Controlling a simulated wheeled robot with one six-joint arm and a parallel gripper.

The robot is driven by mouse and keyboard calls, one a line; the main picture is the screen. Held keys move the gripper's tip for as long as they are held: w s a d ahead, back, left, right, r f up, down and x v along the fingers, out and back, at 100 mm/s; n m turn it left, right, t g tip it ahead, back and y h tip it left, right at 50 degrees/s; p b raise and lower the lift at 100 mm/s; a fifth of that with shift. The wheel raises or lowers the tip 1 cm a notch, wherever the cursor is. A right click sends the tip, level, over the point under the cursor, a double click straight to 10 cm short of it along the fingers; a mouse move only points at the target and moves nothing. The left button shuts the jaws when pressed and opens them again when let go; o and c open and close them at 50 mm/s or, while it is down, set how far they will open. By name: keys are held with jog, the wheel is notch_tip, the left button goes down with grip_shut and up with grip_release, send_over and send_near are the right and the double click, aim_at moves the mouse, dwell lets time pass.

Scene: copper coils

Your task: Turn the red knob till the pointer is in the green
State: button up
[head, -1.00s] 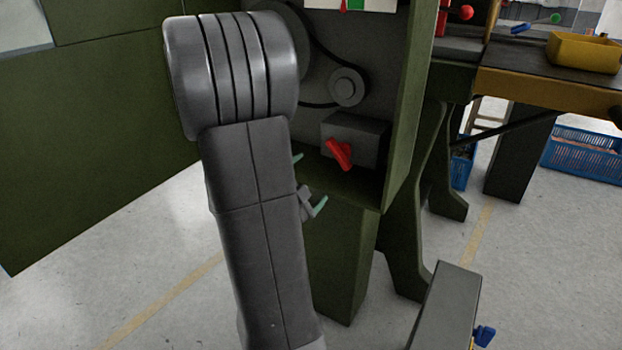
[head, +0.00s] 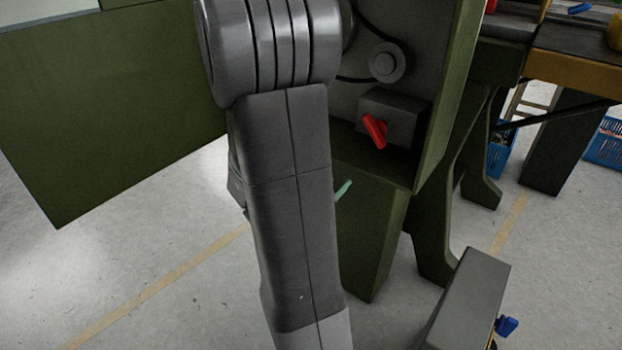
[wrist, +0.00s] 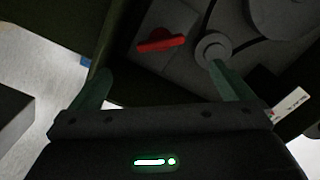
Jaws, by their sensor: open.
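The red knob (head: 375,131) sits on the front of a grey box (head: 402,115) inside the open green cabinet, its bar tilted in the head view. The knob also shows in the wrist view (wrist: 161,44), ahead of my gripper and apart from it. My gripper (wrist: 165,82) is open and empty, its two green fingers spread wide. In the head view my arm hides most of it; one green fingertip (head: 343,189) shows below and left of the knob. The pointer and the green zone are not seen in the current frames.
A pulley (head: 387,62) with a black belt is above the box. The cabinet's right wall (head: 452,95) stands close beside the knob. The green door (head: 105,110) is swung open at left. A white label (wrist: 290,104) lies near the right finger in the wrist view.

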jog(key=p+v, duration=0.1)
jog(key=v, duration=0.8)
jog(key=shift+s+a, duration=0.2)
jog(key=shift+s, duration=0.15)
jog(key=n+p, duration=0.1)
jog(key=p, duration=0.7)
send_near(372, 134)
jog(key=x, duration=1.1)
jog(key=shift+w, duration=0.2)
jog(key=shift+c, duration=0.4)
jog(key=c, duration=0.6)
